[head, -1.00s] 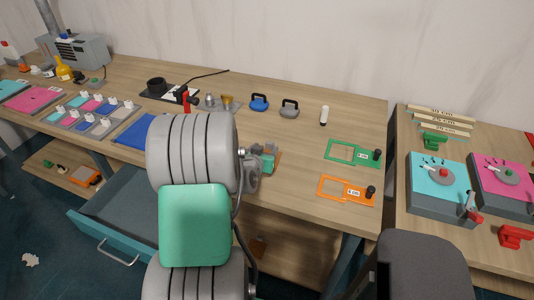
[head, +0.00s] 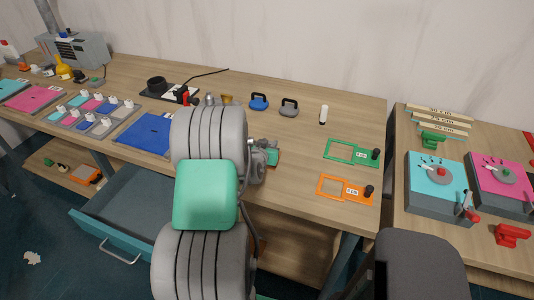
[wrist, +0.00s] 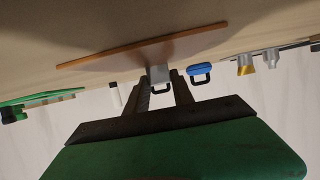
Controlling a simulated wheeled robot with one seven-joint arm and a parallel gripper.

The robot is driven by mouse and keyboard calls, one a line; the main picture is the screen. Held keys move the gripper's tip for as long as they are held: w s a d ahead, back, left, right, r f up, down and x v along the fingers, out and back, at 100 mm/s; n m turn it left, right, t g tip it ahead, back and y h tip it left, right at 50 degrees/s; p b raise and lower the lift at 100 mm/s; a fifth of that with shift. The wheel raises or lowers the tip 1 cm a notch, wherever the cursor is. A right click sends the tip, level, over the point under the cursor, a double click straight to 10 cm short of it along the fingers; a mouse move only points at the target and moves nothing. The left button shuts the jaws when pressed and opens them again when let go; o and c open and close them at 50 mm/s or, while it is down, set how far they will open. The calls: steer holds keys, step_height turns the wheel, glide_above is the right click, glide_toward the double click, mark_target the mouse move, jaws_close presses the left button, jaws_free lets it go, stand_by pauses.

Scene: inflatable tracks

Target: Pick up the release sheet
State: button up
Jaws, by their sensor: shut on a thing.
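The release sheet (wrist: 120,58) is a thin orange-brown sheet, seen nearly edge-on and slightly tilted in the wrist view. My gripper (wrist: 160,85) is shut on it, with the two dark fingers reaching to the sheet's near part. In the head view my gripper (head: 268,153) is over the table, just beyond my large grey arm links. There the sheet is mostly hidden by my arm and gripper. I cannot tell the gap between the sheet and the tabletop.
Blue (head: 259,102) and grey (head: 289,108) handled blocks and a white bottle (head: 323,115) stand behind. Green (head: 343,151) and orange (head: 337,186) frames lie to the right. A blue mat (head: 150,132) lies left. A drawer (head: 125,215) stands open below. Wood between gripper and frames is clear.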

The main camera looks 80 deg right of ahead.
jaws_close()
